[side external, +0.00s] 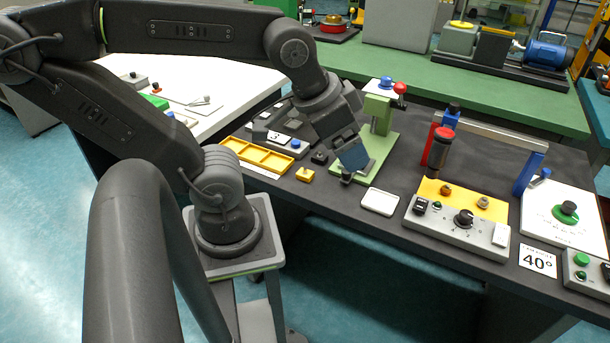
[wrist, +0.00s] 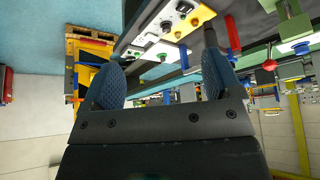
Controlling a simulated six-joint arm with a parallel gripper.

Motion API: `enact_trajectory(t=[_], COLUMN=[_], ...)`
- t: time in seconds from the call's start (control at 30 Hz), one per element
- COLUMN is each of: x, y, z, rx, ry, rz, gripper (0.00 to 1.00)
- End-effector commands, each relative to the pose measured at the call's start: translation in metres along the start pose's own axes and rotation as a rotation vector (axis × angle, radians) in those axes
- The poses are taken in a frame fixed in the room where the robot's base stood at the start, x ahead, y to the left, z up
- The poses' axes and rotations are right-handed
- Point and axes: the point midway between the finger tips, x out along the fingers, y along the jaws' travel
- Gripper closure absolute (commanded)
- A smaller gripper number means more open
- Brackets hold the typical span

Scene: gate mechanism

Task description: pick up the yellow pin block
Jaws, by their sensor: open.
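The yellow pin block (side external: 305,174) is a small yellow block with a dark knob or hole on top. In the side view it sits on the dark table, right of the yellow tray. My gripper (side external: 352,164) hangs tilted above the table, to the right of the block and apart from it, in front of the green press stand. In the wrist view my gripper (wrist: 161,78) shows two blue pads spread wide with nothing between them. I cannot make out the pin block in the wrist view.
A yellow compartment tray (side external: 258,157) lies left of the block, and a small black block (side external: 319,157) behind it. The green stand (side external: 378,146) and a white dish (side external: 380,201) are to the right. A control box (side external: 457,222) stands farther right.

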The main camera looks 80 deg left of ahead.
Motion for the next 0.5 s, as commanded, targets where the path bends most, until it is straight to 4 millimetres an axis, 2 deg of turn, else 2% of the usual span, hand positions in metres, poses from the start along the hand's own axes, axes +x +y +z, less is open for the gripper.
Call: enact_trajectory(t=[0.07, 0.17, 0.33, 0.5], x=[0.006, 0.023, 0.069, 0.111], y=[-0.007, -0.027, -0.093, -0.162], z=[-0.002, -0.007, -0.008, 0.013], rx=[0.032, 0.149, 0.521, 0.939], ry=[-0.016, -0.066, -0.266, -0.505], rz=[-0.023, -0.085, -0.191, -0.155], gripper=[0.15, 0.15, 0.15, 0.15])
